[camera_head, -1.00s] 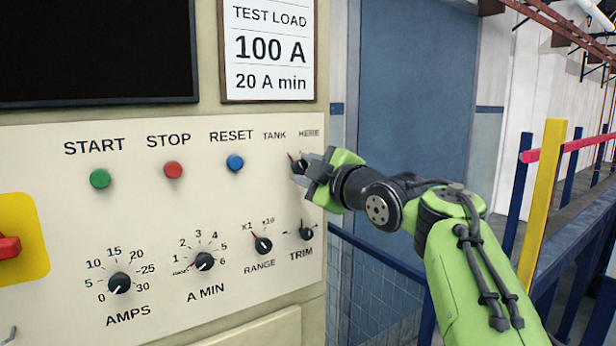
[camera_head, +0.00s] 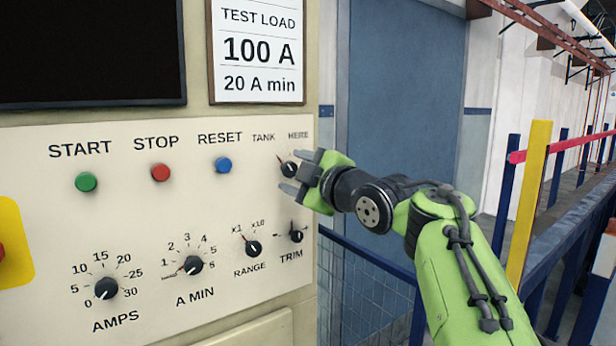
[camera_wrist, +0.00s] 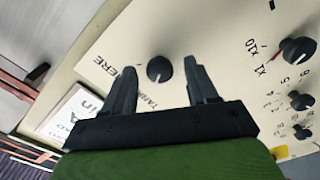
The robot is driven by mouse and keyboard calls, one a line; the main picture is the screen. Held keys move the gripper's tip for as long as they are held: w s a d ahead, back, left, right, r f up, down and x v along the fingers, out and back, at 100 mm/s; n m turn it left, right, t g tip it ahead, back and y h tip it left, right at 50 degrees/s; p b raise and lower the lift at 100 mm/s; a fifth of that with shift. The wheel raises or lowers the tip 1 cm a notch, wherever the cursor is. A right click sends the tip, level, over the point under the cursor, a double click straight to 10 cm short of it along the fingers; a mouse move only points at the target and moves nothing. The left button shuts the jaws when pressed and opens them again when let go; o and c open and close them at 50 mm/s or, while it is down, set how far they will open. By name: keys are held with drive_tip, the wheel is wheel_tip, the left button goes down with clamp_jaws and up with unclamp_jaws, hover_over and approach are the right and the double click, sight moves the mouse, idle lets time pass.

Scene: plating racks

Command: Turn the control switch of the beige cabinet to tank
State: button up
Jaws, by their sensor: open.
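The control switch (camera_head: 289,169) is a black knob at the upper right of the beige cabinet's panel (camera_head: 130,215), below the labels TANK and HERE. Its red pointer leans up and left, toward TANK. My gripper (camera_head: 293,171) is open in front of the knob, one finger above and one below it in the head view. In the wrist view the knob (camera_wrist: 159,69) shows between the spread fingertips (camera_wrist: 159,63), with clear space on both sides. The fingers do not touch it. How far the tips are from the panel is hard to tell.
The TRIM knob (camera_head: 297,236) and RANGE knob (camera_head: 253,248) sit below. The green, red and blue buttons are to the left. A yellow post (camera_head: 528,200) and blue railings stand right of my arm. A blue door (camera_head: 405,120) is behind.

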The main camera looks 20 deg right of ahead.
drive_tip(key=b+v, duration=0.1)
drive_tip(key=v, duration=1.4)
drive_tip(key=shift+s+b, duration=0.2)
drive_tip(key=shift+b, duration=0.15)
drive_tip(key=shift+d, duration=0.1)
